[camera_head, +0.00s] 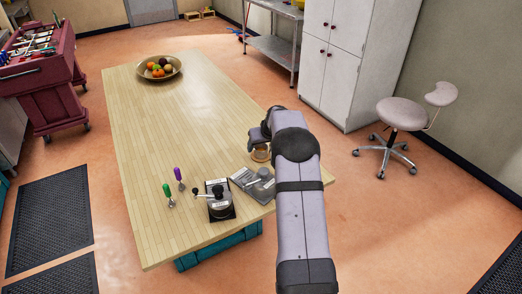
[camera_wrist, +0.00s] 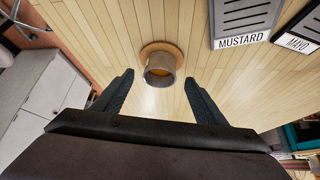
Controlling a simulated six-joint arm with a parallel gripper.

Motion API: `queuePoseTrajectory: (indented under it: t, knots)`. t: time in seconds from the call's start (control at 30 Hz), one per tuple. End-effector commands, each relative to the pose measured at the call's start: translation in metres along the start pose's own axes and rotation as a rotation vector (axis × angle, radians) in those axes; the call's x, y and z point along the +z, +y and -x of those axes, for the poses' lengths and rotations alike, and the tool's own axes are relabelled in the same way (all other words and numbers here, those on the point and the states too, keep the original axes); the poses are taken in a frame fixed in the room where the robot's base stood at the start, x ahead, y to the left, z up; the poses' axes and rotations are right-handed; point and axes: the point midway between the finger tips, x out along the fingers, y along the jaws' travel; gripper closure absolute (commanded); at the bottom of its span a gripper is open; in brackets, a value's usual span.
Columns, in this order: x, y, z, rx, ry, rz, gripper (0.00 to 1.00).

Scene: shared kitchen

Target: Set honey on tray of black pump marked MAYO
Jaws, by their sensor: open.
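The honey (camera_wrist: 160,72) is a small grey-rimmed round pot with amber contents, standing on a round wooden coaster (camera_wrist: 146,50) in the wrist view. In the head view the honey (camera_head: 261,154) is partly hidden by my gripper (camera_head: 258,138). My gripper (camera_wrist: 158,82) is open and empty, its fingers pointing toward the honey with the pot ahead between them. The black pump (camera_head: 219,195) stands on its black tray (camera_head: 222,215) near the table's front. In the wrist view, part of the tray marked MAYO (camera_wrist: 298,42) shows at the right edge.
A grey pump (camera_head: 262,176) on a slatted tray marked MUSTARD (camera_wrist: 240,22) stands between the honey and the black pump. Green (camera_head: 167,190) and purple (camera_head: 178,174) handled tools stand to the left. A fruit bowl (camera_head: 159,69) is at the far end. The middle of the table is clear.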

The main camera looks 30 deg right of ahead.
Motion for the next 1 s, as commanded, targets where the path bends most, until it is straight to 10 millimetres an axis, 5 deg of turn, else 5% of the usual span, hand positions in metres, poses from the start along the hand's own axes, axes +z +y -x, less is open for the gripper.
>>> queuePoseTrajectory:
  t: [0.3, 0.7, 0.9, 1.0]
  knots:
    - [-0.001, 0.001, -0.028, -0.001, -0.001, 0.000, 0.35]
    - [-0.001, 0.001, -0.034, 0.000, 0.001, 0.000, 0.35]
    - [-0.001, 0.001, -0.034, 0.000, 0.000, 0.000, 0.80]
    - [-0.002, 0.001, -0.034, 0.000, 0.001, 0.000, 0.85]
